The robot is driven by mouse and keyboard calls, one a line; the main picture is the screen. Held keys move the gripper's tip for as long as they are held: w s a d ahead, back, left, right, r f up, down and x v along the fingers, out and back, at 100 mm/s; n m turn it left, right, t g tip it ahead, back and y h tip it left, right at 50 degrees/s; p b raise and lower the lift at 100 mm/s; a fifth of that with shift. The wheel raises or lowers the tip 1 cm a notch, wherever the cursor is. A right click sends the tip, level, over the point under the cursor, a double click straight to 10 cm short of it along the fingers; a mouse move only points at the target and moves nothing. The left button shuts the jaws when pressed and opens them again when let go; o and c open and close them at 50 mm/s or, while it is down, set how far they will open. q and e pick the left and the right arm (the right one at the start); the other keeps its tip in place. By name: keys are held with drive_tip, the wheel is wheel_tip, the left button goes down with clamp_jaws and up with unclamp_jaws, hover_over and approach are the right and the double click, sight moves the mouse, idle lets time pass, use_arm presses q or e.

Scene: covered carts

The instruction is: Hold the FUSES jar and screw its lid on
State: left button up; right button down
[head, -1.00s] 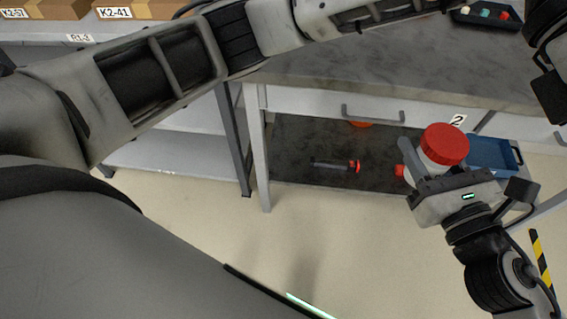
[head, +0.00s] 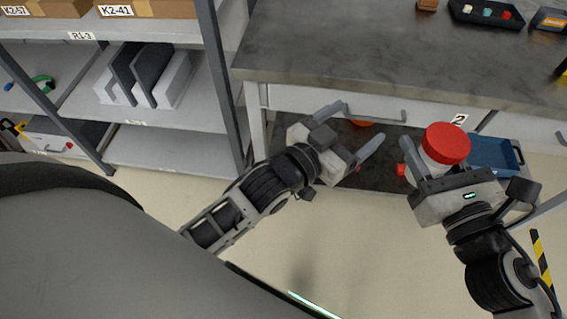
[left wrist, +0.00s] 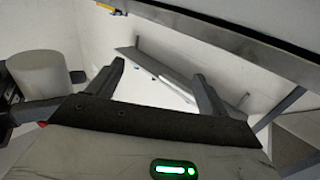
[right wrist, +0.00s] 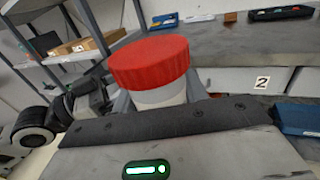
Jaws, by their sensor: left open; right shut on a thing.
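The jar (head: 436,168) is white with a red lid (head: 446,143) on top; how tightly the lid sits cannot be told, and no label text shows. My right gripper (head: 436,162) is shut on the jar body and holds it roughly upright, slightly tilted, in front of the bench. The right wrist view shows the lid (right wrist: 150,62) above the white body (right wrist: 160,95). My left gripper (head: 353,130) is open and empty, left of the jar and apart from it. In the left wrist view its fingers (left wrist: 160,80) are spread, with a pale cylinder (left wrist: 38,75) at the left.
The grey bench (head: 370,60) stands behind both grippers, with a drawer below its top. A blue bin (head: 493,153) is right of the jar. A small black tray (head: 487,13) lies on the bench. Shelving (head: 160,150) stands at the left. Open floor lies in front.

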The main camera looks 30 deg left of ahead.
use_arm(q)
drive_tip(key=s+a+f+n+g+y, duration=0.1)
drive_tip(key=s+a+f+g+y, duration=0.1)
drive_tip(key=s+f, duration=0.4)
drive_tip(key=s+a+f+n+g+y, duration=0.1)
drive_tip(key=s+a+f+g, duration=0.3)
drive_tip(key=s+f, duration=0.3)
wheel_tip(320, 180, down, 3)
drive_tip(key=shift+a+r+y, duration=0.1)
drive_tip(key=shift+a+y, duration=0.3)
drive_tip(key=shift+a, duration=0.15)
use_arm(e)
drive_tip(key=shift+d, duration=0.1)
drive_tip(key=s+d+m+t+h, duration=0.1)
drive_tip(key=d+m+t+h, duration=0.3)
drive_tip(key=d+m+h, duration=0.4)
drive_tip(key=d+f+h, duration=0.1)
drive_tip(key=d+h, duration=0.2)
drive_tip(key=d, duration=0.3)
drive_tip(key=shift+h, duration=0.3)
